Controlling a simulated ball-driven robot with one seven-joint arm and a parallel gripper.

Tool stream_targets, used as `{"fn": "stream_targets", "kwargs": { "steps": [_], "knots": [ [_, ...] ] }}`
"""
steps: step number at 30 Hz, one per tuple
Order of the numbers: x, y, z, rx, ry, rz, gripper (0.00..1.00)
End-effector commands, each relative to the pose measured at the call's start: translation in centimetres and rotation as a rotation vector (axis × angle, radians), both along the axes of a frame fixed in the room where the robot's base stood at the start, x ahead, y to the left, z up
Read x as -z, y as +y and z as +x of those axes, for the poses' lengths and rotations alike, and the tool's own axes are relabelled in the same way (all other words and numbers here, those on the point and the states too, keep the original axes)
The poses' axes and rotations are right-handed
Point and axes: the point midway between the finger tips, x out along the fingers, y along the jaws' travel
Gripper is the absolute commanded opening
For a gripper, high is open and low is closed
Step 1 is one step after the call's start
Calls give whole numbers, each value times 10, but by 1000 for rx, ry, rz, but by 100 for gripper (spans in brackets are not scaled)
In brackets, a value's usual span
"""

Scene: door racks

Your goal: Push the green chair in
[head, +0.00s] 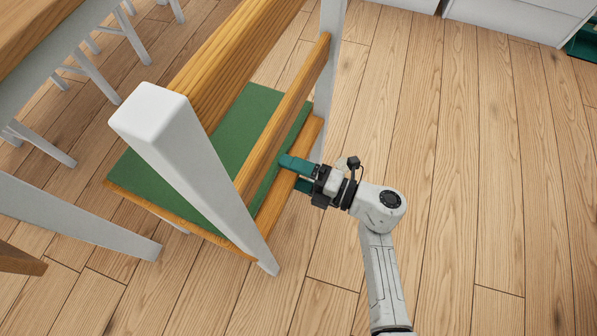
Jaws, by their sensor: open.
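The green chair (240,135) stands in the left half of the head view. It has a green seat, white legs and posts, and wooden back rails. Its back faces my arm. My gripper (291,173) has teal fingers and is at the rear of the chair, close to the lower back rail and the wooden rear edge of the seat. The fingers are apart, one near the rail and one lower. I cannot tell whether they touch the wood. A wooden table (30,35) with white parts is at the upper left, beyond the chair.
Other white chair or stool legs (100,75) stand at the upper left. A white leg (75,215) and a brown wooden piece lie at the left edge. White cabinets (520,15) are at the top right. The wooden floor (480,180) to the right is clear.

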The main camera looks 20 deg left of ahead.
Motion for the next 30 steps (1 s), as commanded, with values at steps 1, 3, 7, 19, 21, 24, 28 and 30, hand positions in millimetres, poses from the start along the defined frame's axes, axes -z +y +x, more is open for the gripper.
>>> {"fn": "stream_targets", "kwargs": {
  "steps": [1,3,7,19,21,24,28,30],
  "knots": [
    [0,0,0,0,0,0,80],
    [0,0,0,0,0,0,73],
    [0,-1,0,1,0,0,61],
    [0,-1,0,0,0,0,22],
    [0,-1,0,0,0,0,16],
    [0,-1,0,0,0,0,6],
    [0,-1,0,0,0,1,0],
    [0,-1,0,0,0,1,0]
  ]
}}
